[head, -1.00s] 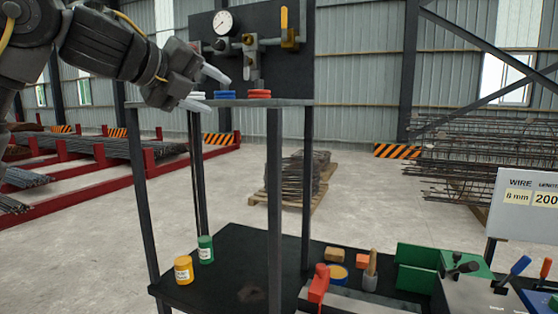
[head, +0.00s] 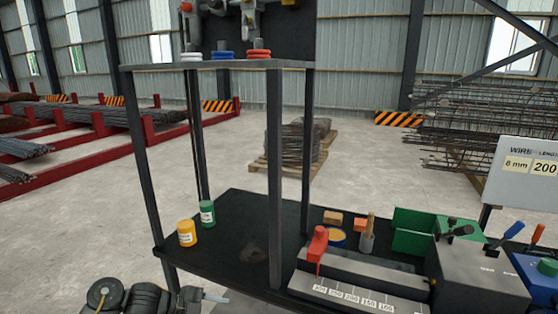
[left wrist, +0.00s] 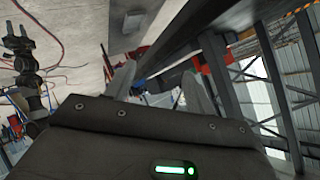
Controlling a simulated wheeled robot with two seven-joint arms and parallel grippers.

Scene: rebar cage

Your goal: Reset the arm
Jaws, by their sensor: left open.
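My left arm (head: 130,299) comes in at the bottom left of the head view, low and in front of the black stand. My left gripper (head: 208,297) is at the bottom edge there, partly cut off, with a pale finger pointing right. In the left wrist view its two grey fingers (left wrist: 158,88) are spread apart, with nothing seen held between them. The gripper is clear of the stand's upper shelf (head: 150,67). My right gripper cannot be made out in the head view.
White rings (head: 191,57), blue rings (head: 222,55) and red rings (head: 258,54) lie on the upper shelf. A yellow jar (head: 187,233) and a green jar (head: 207,213) stand on the lower black top (head: 225,255). A red-handled tool (head: 317,247) stands right. Open floor lies left.

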